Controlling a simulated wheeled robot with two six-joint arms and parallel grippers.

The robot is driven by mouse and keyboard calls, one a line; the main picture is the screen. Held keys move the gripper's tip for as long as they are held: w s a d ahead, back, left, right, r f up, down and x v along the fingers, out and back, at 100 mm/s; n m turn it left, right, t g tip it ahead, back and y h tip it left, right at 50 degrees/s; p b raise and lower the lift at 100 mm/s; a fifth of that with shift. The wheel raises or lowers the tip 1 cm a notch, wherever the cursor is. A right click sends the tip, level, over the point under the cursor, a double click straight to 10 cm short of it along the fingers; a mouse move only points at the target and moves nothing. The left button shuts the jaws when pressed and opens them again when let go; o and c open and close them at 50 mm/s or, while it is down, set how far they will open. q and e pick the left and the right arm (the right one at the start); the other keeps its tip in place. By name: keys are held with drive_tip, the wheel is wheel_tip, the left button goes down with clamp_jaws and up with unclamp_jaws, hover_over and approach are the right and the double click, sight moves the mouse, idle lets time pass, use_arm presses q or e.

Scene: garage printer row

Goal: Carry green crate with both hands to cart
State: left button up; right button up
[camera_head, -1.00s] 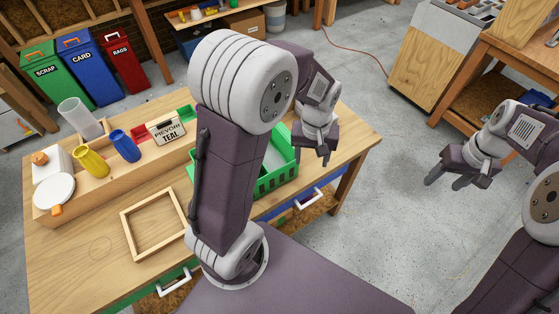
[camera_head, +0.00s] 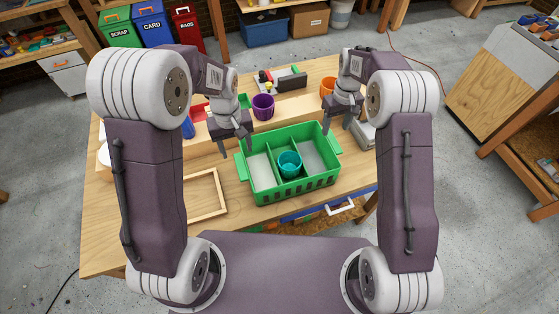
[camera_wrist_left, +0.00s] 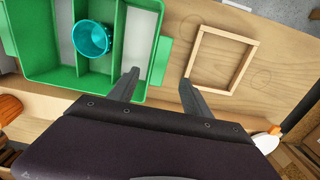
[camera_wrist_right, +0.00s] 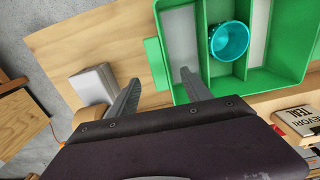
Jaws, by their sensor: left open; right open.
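The green crate (camera_head: 305,188) sits on the wooden table, with dividers and a teal cup (camera_head: 290,163) in its middle compartment. My left gripper (camera_head: 236,150) is open above the crate's left end. In the left wrist view its fingers (camera_wrist_left: 160,78) lie either side of the crate's end tab (camera_wrist_left: 161,55) in the picture, with no clear contact. My right gripper (camera_head: 344,132) is open above the crate's right end. In the right wrist view its fingers (camera_wrist_right: 160,76) flank the other end tab (camera_wrist_right: 154,62) likewise. I cannot pick out the cart with certainty.
A wooden frame (camera_head: 221,193) lies left of the crate. A purple cup (camera_head: 263,107) and an orange cup (camera_head: 328,86) stand behind it. A wood-sided grey cabinet (camera_head: 500,85) stands at the right. Open concrete floor (camera_head: 475,215) lies right of the table.

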sight(242, 166)
drive_tip(key=shift+s+d+r, duration=0.1)
drive_tip(key=shift+d, duration=0.15)
use_arm(q)
drive_tip(key=shift+d+f, duration=0.1)
use_arm(e)
drive_tip(key=shift+a, duration=0.1)
use_arm(q)
wheel_tip(242, 166, down, 9)
drive_tip(key=shift+r, duration=0.1)
use_arm(e)
wheel_tip(242, 166, down, 9)
drive_tip(key=shift+f, duration=0.1)
use_arm(q)
clamp_jaws()
use_arm(e)
clamp_jaws()
use_arm(q)
drive_tip(key=shift+r, duration=0.1)
idle(0.7)
